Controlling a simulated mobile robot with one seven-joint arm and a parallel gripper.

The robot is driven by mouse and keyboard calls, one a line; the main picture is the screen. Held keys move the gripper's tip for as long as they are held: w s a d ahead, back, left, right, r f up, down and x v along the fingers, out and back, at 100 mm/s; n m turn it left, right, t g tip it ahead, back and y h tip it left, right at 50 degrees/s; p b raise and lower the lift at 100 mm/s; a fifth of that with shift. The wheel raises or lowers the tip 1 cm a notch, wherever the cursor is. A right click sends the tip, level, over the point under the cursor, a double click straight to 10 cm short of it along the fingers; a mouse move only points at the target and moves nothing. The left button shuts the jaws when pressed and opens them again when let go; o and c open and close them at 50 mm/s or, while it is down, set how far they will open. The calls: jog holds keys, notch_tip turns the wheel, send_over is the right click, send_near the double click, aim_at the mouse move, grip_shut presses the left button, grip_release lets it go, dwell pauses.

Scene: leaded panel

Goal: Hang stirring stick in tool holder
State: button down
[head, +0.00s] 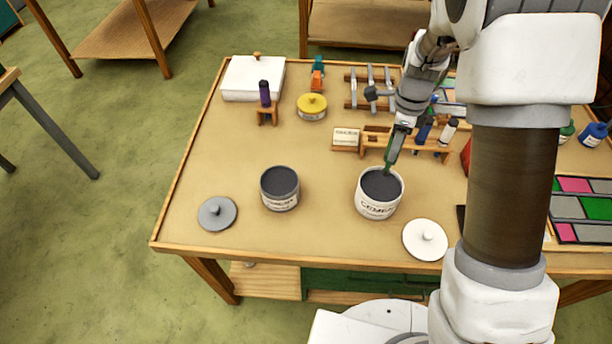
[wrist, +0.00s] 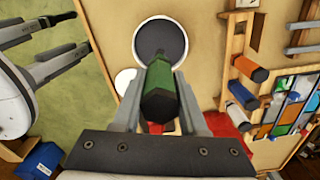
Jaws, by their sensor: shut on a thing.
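The stirring stick (head: 392,152) has a green handle, which also shows in the wrist view (wrist: 160,97). My gripper (head: 400,128) is shut on this handle and holds the stick upright, slightly tilted, over the white pot (head: 377,207). The lower end of the stick reaches into the pot's opening, over dark grey contents; its tip is hidden. The wooden tool holder (head: 374,141) stands just behind the pot. Tools with blue (head: 424,132) and white (head: 448,131) handles hang in it. My gripper and arm partly cover the holder in the head view.
A grey pot (head: 280,190) stands left of the white pot. A grey lid (head: 217,213) and a white lid (head: 425,239) lie near the front edge. Coloured glass panels (head: 585,208) lie right.

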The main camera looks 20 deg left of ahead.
jog(key=shift+w, duration=0.1)
jog(key=w+a+r, duration=0.1)
jog(key=w+a, duration=0.1)
jog(key=w, duration=0.7)
jog(key=w+a+r+p, duration=0.1)
jog(key=w+a, duration=0.1)
jog(key=w, duration=0.7)
jog(key=shift+a, duration=0.35)
jog(key=shift+r, duration=0.1)
notch_tip(320, 180, down, 14)
jog(key=b, duration=0.7)
jog(key=shift+b, duration=0.4)
jog(key=shift+c, duration=1.8)
grip_release()
jog(key=shift+r, duration=0.1)
